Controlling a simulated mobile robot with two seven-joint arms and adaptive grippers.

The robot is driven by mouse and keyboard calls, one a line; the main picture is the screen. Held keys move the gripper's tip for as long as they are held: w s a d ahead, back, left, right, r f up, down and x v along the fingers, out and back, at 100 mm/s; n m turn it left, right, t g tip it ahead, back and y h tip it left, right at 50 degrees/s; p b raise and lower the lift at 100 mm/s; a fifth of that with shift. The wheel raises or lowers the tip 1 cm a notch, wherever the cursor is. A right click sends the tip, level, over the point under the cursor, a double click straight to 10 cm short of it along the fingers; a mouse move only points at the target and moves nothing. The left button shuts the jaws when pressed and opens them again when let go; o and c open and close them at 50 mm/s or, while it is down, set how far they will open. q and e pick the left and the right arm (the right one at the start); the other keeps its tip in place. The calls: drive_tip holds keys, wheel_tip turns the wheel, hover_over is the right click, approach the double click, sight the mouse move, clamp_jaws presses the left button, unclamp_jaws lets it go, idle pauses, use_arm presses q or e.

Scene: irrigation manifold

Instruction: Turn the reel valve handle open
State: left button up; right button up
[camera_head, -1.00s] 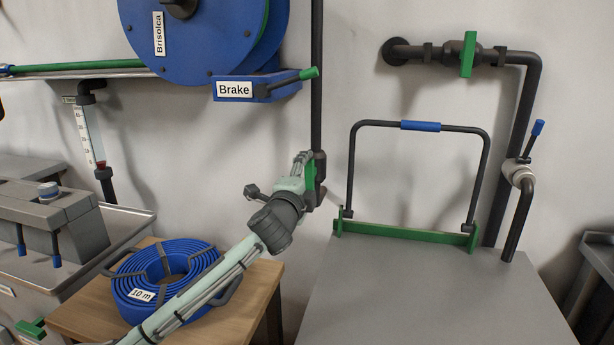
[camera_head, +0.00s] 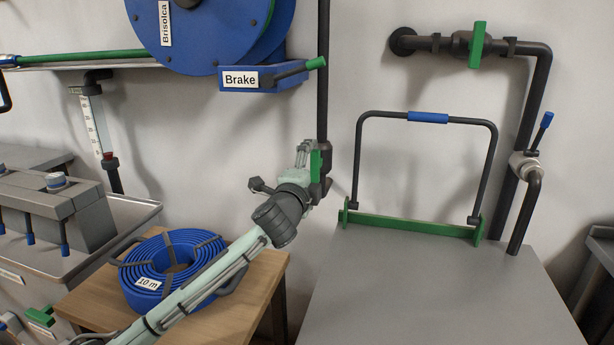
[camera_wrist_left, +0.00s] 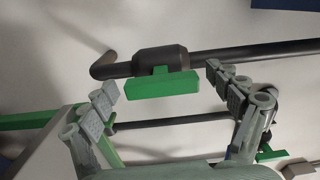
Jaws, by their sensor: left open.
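The green reel valve handle (camera_head: 316,163) sits on a dark valve body on the vertical pipe (camera_head: 323,100) below the hose reel. The handle lies along the pipe. In the left wrist view the handle (camera_wrist_left: 162,85) is a green bar in front of the thick valve body (camera_wrist_left: 160,60). My left gripper (camera_head: 307,160) is at the handle, its fingers partly hidden by its own wrist in the head view. In the left wrist view its open fingers (camera_wrist_left: 160,80) stand on either side of the bar, with gaps at both ends. My right gripper is not in view.
The blue reel (camera_head: 205,35) and brake box (camera_head: 260,77) are above. A blue hose coil (camera_head: 165,270) lies on a wooden table below my left arm. A grey cabinet (camera_head: 430,290) with a green-based hoop frame (camera_head: 412,225) stands to the right. Another green-handled valve (camera_head: 478,45) is at upper right.

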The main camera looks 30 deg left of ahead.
use_arm(q)
drive_tip(key=v, duration=1.1)
drive_tip(key=x, duration=1.2)
drive_tip(key=shift+s+m, duration=0.1)
drive_tip(key=shift+m, duration=0.2)
